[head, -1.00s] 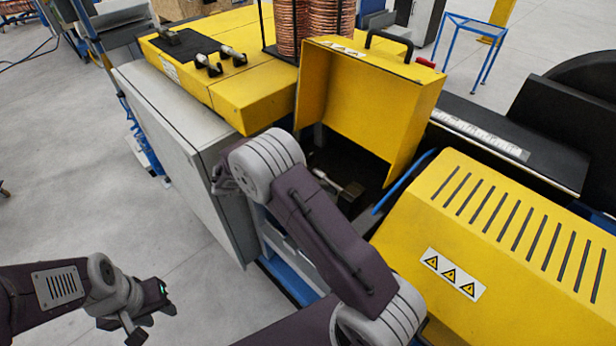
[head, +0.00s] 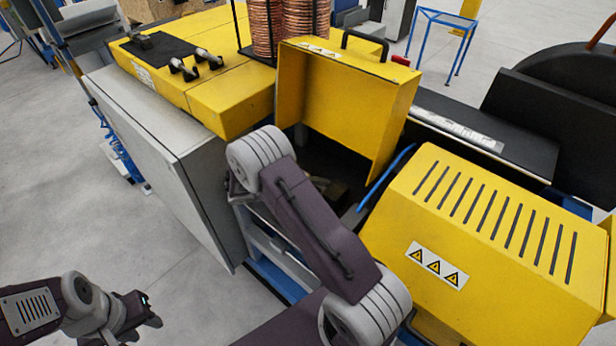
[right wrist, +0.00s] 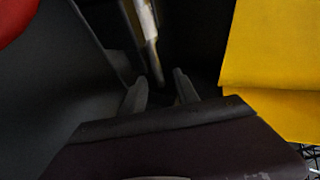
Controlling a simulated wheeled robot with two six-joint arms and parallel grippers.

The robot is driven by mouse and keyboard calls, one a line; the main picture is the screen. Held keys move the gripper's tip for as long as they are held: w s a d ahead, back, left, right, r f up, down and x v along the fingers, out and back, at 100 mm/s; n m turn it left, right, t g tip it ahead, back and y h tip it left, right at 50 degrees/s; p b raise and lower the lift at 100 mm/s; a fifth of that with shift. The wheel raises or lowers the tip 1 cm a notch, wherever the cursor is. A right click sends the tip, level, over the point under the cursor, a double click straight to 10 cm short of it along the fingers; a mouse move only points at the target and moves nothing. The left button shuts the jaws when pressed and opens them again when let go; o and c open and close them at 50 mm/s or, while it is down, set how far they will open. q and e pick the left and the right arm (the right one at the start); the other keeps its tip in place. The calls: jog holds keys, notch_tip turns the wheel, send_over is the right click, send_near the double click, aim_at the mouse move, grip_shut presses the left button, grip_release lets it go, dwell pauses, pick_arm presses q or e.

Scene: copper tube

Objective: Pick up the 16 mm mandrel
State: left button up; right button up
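No 16 mm mandrel can be told apart by size. In the right wrist view, a pale metal rod (right wrist: 151,38) with a darker tip stands beyond my right gripper (right wrist: 160,88). The two fingers of that gripper are apart, with nothing seen between them, and the tip lies just past them. In the head view my right gripper is hidden behind its arm at the open yellow housing (head: 340,105). A small metal piece (head: 336,189) shows dimly inside the housing. My left gripper (head: 143,320) is low at the left over the floor; its finger gap is unclear.
A black mat (head: 150,48) on the yellow machine top holds several small dark and metal pieces (head: 196,64). Copper coils (head: 285,28) stand behind. A slotted yellow cover (head: 490,230) is at the right, a grey cabinet (head: 165,165) at the left.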

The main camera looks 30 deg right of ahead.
jog(key=shift+a, duration=0.1)
grip_shut()
jog(key=shift+r, duration=0.1)
dwell(1.1)
